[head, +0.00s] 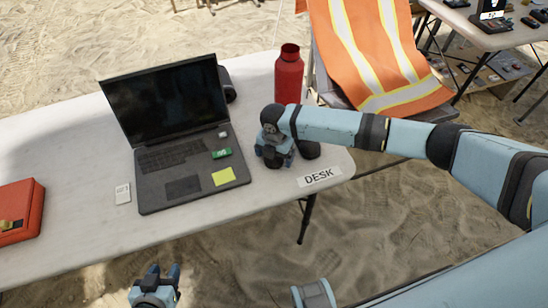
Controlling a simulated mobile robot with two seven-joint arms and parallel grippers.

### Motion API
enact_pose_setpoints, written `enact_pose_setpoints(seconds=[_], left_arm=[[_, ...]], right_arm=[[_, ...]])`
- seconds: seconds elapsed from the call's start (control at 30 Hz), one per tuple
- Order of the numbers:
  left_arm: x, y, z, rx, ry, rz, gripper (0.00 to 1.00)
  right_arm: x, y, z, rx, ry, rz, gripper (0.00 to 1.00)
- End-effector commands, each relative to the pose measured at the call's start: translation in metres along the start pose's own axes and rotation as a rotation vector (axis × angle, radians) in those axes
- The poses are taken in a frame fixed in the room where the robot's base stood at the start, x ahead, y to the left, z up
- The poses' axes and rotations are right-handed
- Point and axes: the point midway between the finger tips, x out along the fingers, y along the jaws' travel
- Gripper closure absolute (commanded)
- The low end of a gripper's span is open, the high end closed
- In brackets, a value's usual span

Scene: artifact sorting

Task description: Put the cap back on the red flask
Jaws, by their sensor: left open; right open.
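The red flask (289,78) stands upright on the desk's far edge, right of the laptop. Its narrow neck shows no cap on top. A dark rounded object (308,149) lies close beside my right gripper; I cannot tell whether it is the cap. My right gripper (274,158) is open and points down at the desk, nearer than the flask and right of the laptop. Its fingertips are partly hidden. My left gripper (164,271) is open and empty, below the desk's near edge and away from the flask.
The open laptop (184,188) fills the desk's middle, with a yellow note and a green item on it. A dark cylinder (228,85) is behind it. A red case (20,210) sits at left. The "DESK" label (320,176) marks the right corner. A chair with an orange vest (372,45) stands behind.

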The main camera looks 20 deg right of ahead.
Motion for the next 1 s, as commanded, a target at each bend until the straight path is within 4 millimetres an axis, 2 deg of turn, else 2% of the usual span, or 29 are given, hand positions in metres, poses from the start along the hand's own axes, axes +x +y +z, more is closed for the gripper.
enact_pose_setpoints(seconds=[0.03, 0.07, 0.27, 0.77, 0.87, 1.0], left_arm=[[0.0, 0.0, 0.0, 0.0, 0.0, 0.0, 0.57], [0.0, 0.0, 0.0, 0.0, 0.0, 0.0, 0.57], [0.0, 0.0, 0.0, 0.0, 0.001, 0.0, 0.57], [0.0, 0.001, -0.001, 0.0, 0.002, 0.001, 0.57], [-0.001, 0.001, -0.002, 0.001, 0.002, 0.001, 0.57], [-0.002, 0.001, -0.003, 0.002, 0.005, 0.0, 0.57]], right_arm=[[0.0, 0.0, 0.0, 0.0, 0.0, 0.0, 0.08], [0.0, 0.0, 0.0, 0.0, 0.0, 0.0, 0.12], [0.0, 0.0, 0.0, 0.0, 0.0, 0.0, 0.58], [-0.006, 0.0, 0.0, 0.0, 0.0, 0.0, 0.6], [-0.016, 0.0, 0.0, -0.001, 0.0, 0.001, 0.6], [-0.043, 0.001, 0.002, -0.001, -0.003, 0.004, 0.6]])
